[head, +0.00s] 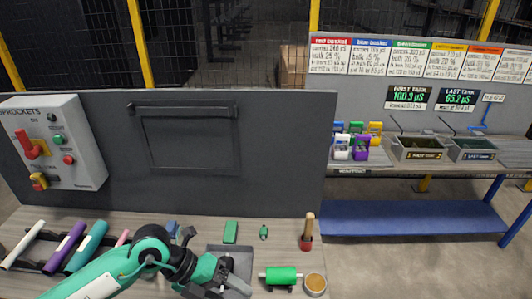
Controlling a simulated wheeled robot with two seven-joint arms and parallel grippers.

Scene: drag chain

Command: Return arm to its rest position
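My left arm, green with dark joints, comes in from the lower left and reaches over the workbench. Its dark grey gripper (236,279) is at a grey tray (243,254) near the bench's front, partly covering it. The fingers blend with the tray, so their opening and any contact with the tray cannot be made out. I see nothing clearly held. My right arm and gripper are out of view.
Coloured rollers (68,247) lie at left. A green block (231,232), a wooden-handled tool (308,231), a green roller (281,276) and a round cup (315,284) are around the tray. A grey panel (270,160) with a switch box (55,142) stands behind.

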